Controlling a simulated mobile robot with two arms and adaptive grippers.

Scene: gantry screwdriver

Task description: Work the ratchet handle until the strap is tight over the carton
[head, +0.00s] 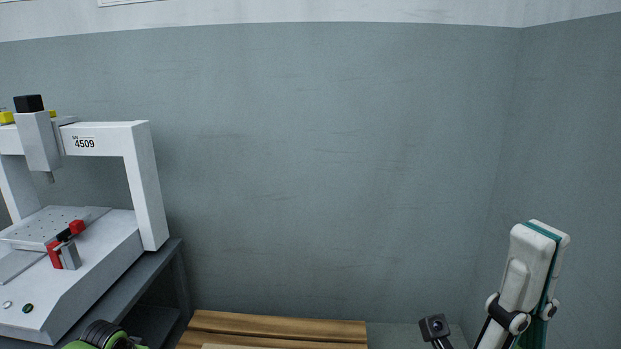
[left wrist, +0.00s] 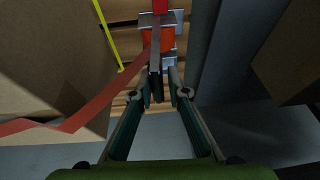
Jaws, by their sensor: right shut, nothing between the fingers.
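In the left wrist view a brown carton (left wrist: 45,55) fills the left side. A red strap (left wrist: 100,103) runs in a bent, slack-looking line from the left edge to the orange-red ratchet (left wrist: 158,38). The ratchet's dark grey handle (left wrist: 155,62) points down between the fingertips of my left gripper (left wrist: 159,92). Its teal fingers stand close on both sides of the handle; whether they touch it is unclear. In the head view my right gripper (head: 544,232) points up at the lower right, shut and empty, away from the carton. The strap and ratchet are not in that view.
A white gantry screwdriver machine (head: 145,190) stands on a grey bench (head: 172,262) at the left. Wooden boards (head: 280,325) lie at the bottom middle. The left wrist view shows a yellow strip (left wrist: 108,38) on the carton and a grey upright (left wrist: 202,60).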

